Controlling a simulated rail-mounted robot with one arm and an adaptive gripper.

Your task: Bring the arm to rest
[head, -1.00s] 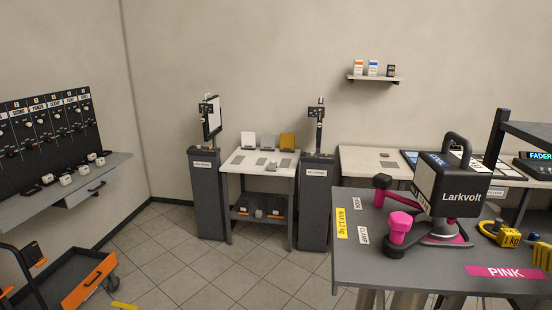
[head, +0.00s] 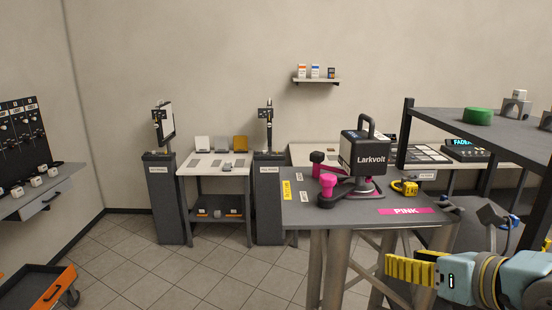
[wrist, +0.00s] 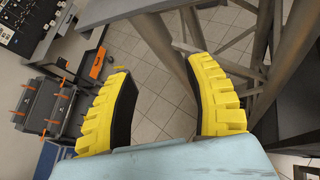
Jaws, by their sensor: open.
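My gripper (head: 412,268) shows at the lower right of the head view, with yellow ribbed fingers on a pale blue body. It is beside the truss legs of the grey table marked PINK (head: 440,211), below the tabletop. In the wrist view the two yellow fingers (wrist: 165,95) stand wide apart with nothing between them but tiled floor and a grey truss leg beyond. My gripper is open and empty.
A dark shelf (head: 440,122) stands close at right. An orange-edged cart (head: 45,290) is at lower left. Floor between is clear.

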